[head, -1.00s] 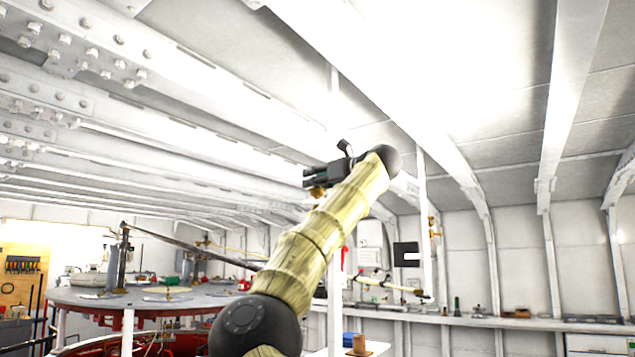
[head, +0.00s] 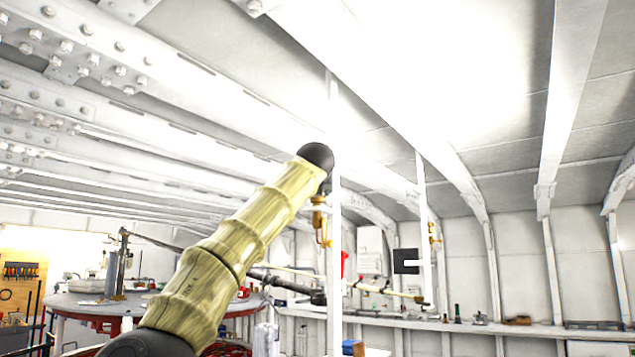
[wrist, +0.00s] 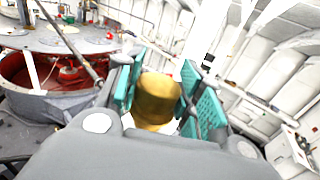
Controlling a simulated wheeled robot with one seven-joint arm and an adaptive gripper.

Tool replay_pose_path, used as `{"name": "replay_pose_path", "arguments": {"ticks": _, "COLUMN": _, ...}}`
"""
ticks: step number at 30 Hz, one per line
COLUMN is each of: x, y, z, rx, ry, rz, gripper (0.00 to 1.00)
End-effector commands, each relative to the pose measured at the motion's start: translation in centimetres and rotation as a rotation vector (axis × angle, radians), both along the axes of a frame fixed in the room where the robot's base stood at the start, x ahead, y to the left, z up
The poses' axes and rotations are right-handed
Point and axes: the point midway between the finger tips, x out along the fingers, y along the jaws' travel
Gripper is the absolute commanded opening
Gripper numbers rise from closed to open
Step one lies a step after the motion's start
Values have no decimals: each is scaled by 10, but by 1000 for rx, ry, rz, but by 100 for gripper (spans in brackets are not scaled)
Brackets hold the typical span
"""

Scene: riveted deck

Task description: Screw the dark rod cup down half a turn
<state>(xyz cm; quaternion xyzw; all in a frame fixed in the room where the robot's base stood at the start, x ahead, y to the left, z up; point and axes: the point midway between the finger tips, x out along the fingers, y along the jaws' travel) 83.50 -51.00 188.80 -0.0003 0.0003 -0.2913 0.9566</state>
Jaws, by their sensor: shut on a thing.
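In the wrist view my gripper (wrist: 157,98) has its teal pads on both sides of a brass-coloured cylinder (wrist: 156,101), shut on it. The cylinder's near end faces the camera; its far side is hidden. I cannot tell whether it is the dark rod's cup or how it meets any thread. In the head view my gripper is hidden behind my arm. A dark rod (head: 287,286) slants down to the right behind my arm and ends in a thicker dark part near the white post. No separate cup on it can be made out.
A brass fitting (head: 321,228) hangs beside a white post (head: 335,260) near my elbow. A round grey-topped table (head: 75,304) with gear stands at left. A long bench (head: 480,324) runs along the right wall. White beams cross overhead.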

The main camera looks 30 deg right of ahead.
Motion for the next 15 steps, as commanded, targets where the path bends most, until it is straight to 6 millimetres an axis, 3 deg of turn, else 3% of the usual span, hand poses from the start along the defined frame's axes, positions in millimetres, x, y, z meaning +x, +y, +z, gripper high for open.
{"name": "replay_pose_path", "arguments": {"ticks": 15, "x": -1, "y": 1, "z": 4, "rx": -2, "ry": -3, "rz": -136, "gripper": 13}}
